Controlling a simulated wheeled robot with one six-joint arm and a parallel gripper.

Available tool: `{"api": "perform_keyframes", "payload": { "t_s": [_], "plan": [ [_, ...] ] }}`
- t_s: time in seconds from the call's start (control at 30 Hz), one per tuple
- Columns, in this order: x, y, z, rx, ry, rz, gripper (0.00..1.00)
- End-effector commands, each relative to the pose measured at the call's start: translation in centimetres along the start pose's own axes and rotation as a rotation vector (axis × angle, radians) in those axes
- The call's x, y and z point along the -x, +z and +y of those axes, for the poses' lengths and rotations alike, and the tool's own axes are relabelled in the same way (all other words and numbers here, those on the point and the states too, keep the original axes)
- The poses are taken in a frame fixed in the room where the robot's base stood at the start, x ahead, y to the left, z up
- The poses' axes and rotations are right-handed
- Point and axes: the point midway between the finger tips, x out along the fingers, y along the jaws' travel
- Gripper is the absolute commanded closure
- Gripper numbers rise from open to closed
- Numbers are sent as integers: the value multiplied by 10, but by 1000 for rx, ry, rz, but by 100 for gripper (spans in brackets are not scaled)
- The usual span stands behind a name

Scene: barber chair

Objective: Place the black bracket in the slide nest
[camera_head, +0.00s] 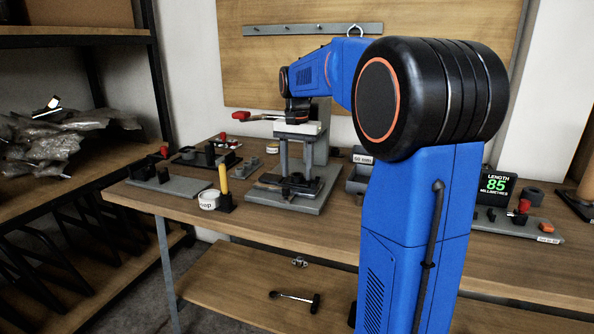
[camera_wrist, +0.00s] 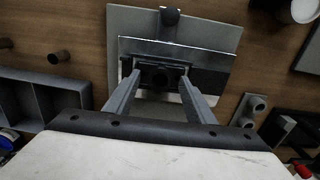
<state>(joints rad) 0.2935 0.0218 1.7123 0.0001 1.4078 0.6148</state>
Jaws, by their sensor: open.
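My gripper (camera_head: 296,174) points down over a grey base plate (camera_head: 316,203) on the bench, its two grey fingers apart. In the wrist view the fingertips (camera_wrist: 160,80) stand on either side of a dark block-like part with a round feature, which looks like the black bracket (camera_wrist: 158,74). It sits on the slide nest, a dark plate with a bright metal strip (camera_wrist: 205,52), on the grey base (camera_wrist: 225,22). The bracket (camera_head: 297,181) is small and dark in the head view. Its exact seating, and whether the fingers touch it, cannot be told.
A white tub (camera_head: 209,200) and a yellow-handled tool (camera_head: 224,180) stand left of the base. Grey fixtures (camera_head: 180,186) lie further left. A grey bin (camera_wrist: 42,98) is beside the base. A length display (camera_head: 495,186) stands at right; my arm hides part of the bench.

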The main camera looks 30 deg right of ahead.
Motion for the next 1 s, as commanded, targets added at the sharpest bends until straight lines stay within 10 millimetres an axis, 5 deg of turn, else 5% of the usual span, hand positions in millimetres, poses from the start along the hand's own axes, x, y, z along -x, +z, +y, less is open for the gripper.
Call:
{"api": "perform_keyframes", "payload": {
  "t_s": [0.6, 1.0],
  "plan": [
    [101, 0, 0, 0, -1, 1, 50],
    [120, 0, 0, 0, 0, 0, 50]
  ]
}}
